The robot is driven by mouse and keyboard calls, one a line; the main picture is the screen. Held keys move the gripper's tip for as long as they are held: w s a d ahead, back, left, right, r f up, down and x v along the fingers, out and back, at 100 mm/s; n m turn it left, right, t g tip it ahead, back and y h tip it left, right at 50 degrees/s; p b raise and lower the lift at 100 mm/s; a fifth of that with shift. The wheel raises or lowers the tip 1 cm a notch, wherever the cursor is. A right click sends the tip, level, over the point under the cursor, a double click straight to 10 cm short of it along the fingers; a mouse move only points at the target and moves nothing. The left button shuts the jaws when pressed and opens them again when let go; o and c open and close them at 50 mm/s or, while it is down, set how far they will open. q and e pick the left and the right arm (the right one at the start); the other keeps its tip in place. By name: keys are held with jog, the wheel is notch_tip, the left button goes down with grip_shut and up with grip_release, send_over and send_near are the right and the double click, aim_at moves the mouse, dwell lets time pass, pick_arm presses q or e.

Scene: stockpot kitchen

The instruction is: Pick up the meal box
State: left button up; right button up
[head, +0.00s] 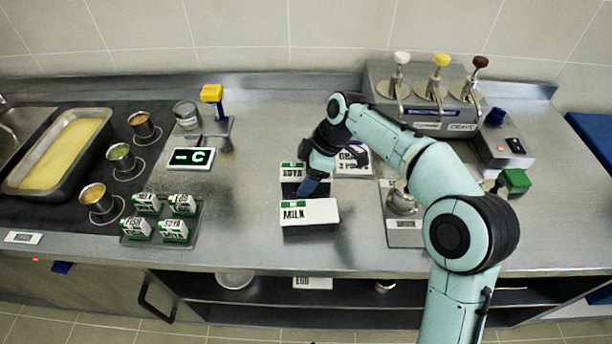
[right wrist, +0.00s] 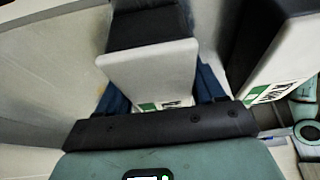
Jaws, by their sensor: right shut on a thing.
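A box labelled SOYA (head: 291,169), with a white and green top and a dark lower part, stands on the steel counter. My right gripper (head: 312,186) is at its right side, partly covering it. In the right wrist view the blue fingers (right wrist: 160,98) are shut on a white box (right wrist: 150,70) with a green label patch. It appears to be the SOYA box, but its lettering is unclear there. A white box labelled MILK (head: 310,213) stands just in front, also at the right of the wrist view (right wrist: 270,50). My left gripper is not in view.
A tray (head: 200,222) holds several small labelled cartons at left. A lit display (head: 191,158) stands behind it. A white label card (head: 354,162) is behind my gripper. A pump dispenser (head: 425,95) is at the back right. The counter between tray and boxes is clear.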

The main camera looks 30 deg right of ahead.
jog(key=shift+r, duration=0.15)
pick_arm(q)
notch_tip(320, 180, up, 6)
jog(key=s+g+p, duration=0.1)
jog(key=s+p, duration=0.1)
jog(key=p, duration=0.5)
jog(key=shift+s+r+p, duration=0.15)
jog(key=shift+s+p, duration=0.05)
jog(key=shift+p, duration=0.15)
pick_arm(e)
notch_tip(320, 180, up, 20)
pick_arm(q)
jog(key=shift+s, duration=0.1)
